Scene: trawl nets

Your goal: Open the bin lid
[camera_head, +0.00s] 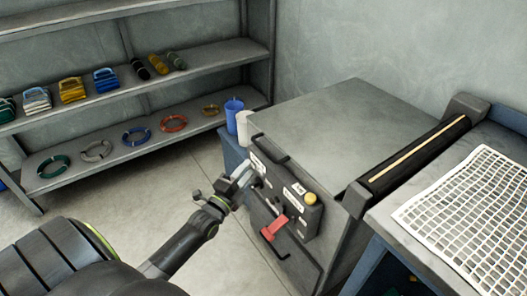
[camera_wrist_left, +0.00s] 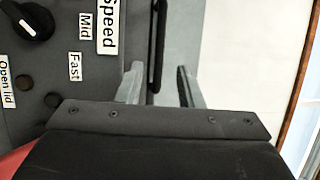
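The bin appears to be the grey boxy machine with a flat grey lid (camera_head: 345,115), which looks closed. Its front carries a dark control panel (camera_head: 298,208) with white labels. The wrist view shows labels "Speed", "Mid", "Fast" and "Open lid" (camera_wrist_left: 5,78), with a round knob (camera_wrist_left: 28,20) and dark buttons. My left gripper (camera_head: 247,176) is at the machine's front, left of the panel. In the wrist view its two fingers (camera_wrist_left: 160,85) are apart, with a dark bar (camera_wrist_left: 158,40) showing between them; I cannot tell if they touch it. My right gripper is not in view.
A yellow knob (camera_head: 310,198) and red lever (camera_head: 274,227) are on the machine's front. A shelf rack (camera_head: 110,110) holds rope coils and folded nets. A table at right carries a white grid (camera_head: 470,215).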

